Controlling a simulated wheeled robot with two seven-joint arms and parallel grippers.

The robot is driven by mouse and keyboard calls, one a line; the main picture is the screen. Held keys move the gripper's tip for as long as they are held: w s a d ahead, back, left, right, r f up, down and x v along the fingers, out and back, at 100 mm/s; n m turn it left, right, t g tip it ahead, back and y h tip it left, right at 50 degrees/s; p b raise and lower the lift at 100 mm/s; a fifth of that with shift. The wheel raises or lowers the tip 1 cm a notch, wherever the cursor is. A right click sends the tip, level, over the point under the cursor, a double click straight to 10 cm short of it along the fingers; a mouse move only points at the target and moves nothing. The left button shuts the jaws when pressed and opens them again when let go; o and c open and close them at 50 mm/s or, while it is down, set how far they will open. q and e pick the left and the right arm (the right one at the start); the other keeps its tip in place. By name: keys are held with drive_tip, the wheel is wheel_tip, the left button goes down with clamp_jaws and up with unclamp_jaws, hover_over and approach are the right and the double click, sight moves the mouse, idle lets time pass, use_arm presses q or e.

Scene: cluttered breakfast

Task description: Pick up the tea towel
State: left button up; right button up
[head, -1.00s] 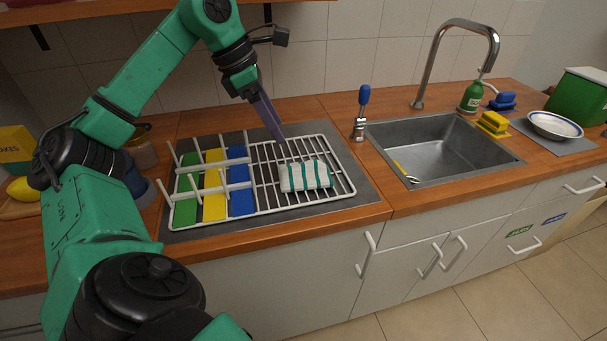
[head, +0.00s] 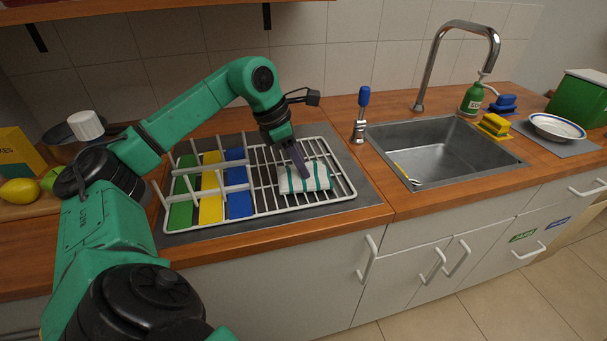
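The tea towel (head: 316,181), white with green stripes, lies folded on the right part of the white wire dish rack (head: 270,209) on the counter. My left gripper (head: 304,173) points down at the towel from behind, with its fingertips at or just above the towel's middle. From this angle the fingers overlap each other, so I cannot tell whether they are open or shut, or whether they touch the cloth. My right gripper is not in view.
The sink (head: 440,150) and tall tap (head: 455,60) are to the right. A lemon (head: 19,192) and a pan (head: 62,142) are at far left.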

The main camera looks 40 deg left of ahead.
use_arm(q)
clamp_jaws()
drive_tip(key=shift+r, duration=0.1)
drive_tip(key=shift+r, duration=0.25)
wheel_tip(320, 180, up, 19)
drive_tip(key=p, duration=0.8)
drive_tip(key=shift+r, duration=0.2)
drive_tip(key=shift+f, duration=0.1)
